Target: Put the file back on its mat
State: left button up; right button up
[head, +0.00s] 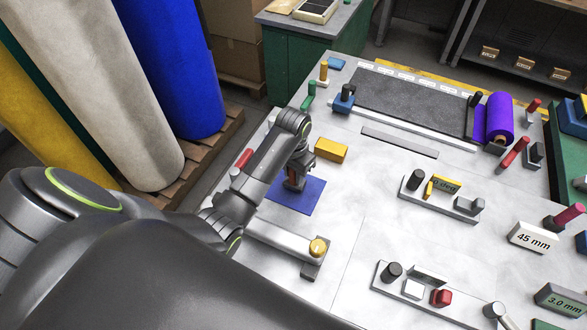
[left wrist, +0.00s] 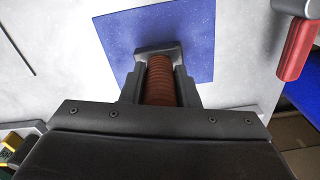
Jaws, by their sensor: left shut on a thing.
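The blue square mat (head: 305,199) lies on the light worktop; it also shows in the left wrist view (left wrist: 197,38). My left gripper (head: 294,184) is above the mat, pointing down, and covers part of it. It is shut on a reddish-brown, ribbed piece, which I take to be the file (left wrist: 160,84). A grey end piece shows at the fingertips, over the mat. The rest of the file is hidden by the gripper. I cannot tell whether the file touches the mat. My right gripper is not in view.
A yellow block (head: 331,150) stands just behind the mat. A red-handled tool (left wrist: 297,50) lies to one side. Open worktop lies right of the mat.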

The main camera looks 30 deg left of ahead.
pick_arm(q)
jog(key=shift+f, duration=0.3)
jog(key=shift+f, duration=0.45)
dwell(0.4)
jog(key=o, duration=1)
jog(key=shift+o, duration=0.2)
